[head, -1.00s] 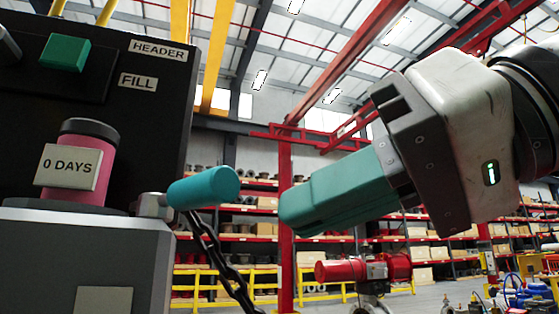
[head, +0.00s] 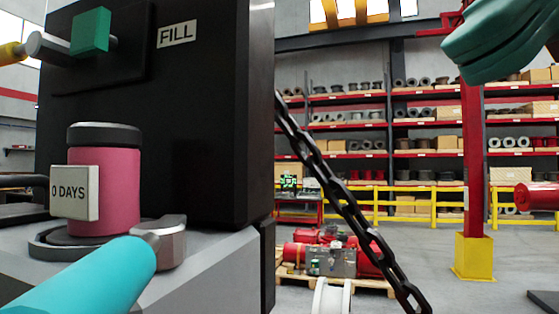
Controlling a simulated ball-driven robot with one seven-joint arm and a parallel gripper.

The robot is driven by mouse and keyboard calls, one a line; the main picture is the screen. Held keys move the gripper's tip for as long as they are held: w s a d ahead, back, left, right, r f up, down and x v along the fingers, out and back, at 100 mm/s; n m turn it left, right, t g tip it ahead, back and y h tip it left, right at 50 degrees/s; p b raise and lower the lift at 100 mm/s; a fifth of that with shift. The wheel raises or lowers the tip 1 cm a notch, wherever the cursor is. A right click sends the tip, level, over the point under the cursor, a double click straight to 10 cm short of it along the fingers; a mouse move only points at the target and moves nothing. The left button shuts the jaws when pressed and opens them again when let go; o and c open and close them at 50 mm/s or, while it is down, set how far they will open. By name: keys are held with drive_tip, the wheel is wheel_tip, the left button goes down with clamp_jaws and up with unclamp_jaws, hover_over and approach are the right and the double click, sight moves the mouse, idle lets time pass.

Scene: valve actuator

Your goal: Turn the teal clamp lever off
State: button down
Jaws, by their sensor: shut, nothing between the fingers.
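The teal clamp lever (head: 90,280) is a thick cyan bar at the lower left. It runs from a grey metal hub (head: 163,243) on the grey housing down to the left, and its near end is cut off by the picture's edge. My gripper (head: 462,62) shows at the upper right as teal fingers, shut and empty. It is well apart from the lever, to the right and higher in the picture. The rest of my arm is mostly out of view.
A pink cylinder (head: 118,190) with a black cap and a "0 DAYS" tag (head: 75,192) stands behind the lever. A black panel (head: 205,120) with a "FILL" label and a green block (head: 91,32) rises behind it. A dark chain (head: 340,195) hangs slantwise between lever and gripper.

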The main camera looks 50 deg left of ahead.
approach(127, 306)
wheel_tip(127, 306, down, 3)
drive_tip(key=shift+s+a+f+p, duration=0.2)
drive_tip(key=shift+s+a, duration=0.2)
drive_tip(key=shift+s, duration=0.3)
drive_tip(key=shift+s+a+f+p, duration=0.2)
drive_tip(key=shift+s+a, duration=0.15)
drive_tip(key=shift+s, duration=0.3)
drive_tip(key=shift+s+a+f+p, duration=0.1)
drive_tip(key=shift+s+a+f, duration=0.1)
drive_tip(key=shift+s+a, duration=0.35)
drive_tip(key=shift+s+d, duration=0.15)
